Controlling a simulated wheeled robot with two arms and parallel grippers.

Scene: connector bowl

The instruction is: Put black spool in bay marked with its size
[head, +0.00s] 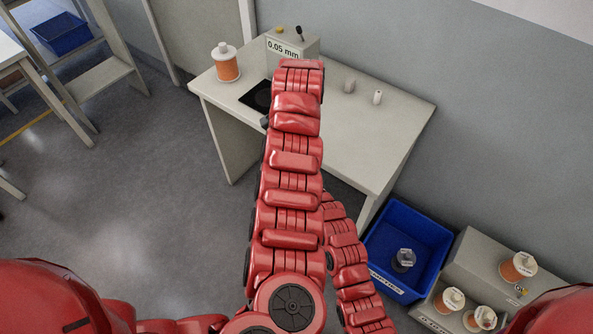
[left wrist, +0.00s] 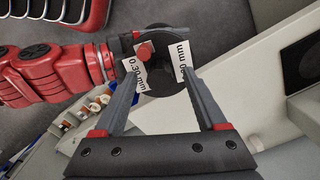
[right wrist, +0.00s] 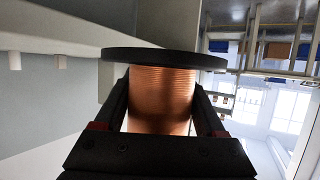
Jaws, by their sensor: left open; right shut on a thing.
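The black spool (right wrist: 160,95) has copper wire and a dark flange. My right gripper (right wrist: 160,120) is shut on it, one finger on each side of the winding. In the head view my red arm hides the spool and grippers. A grey bay unit (head: 475,262) at lower right holds several white-flanged copper spools; its size marks are unreadable.
A pale table (head: 350,135) carries a white-flanged spool (head: 226,65), a dark square pad (head: 257,97), a box with a 0.05 mm sign (head: 283,48) and two small pegs.

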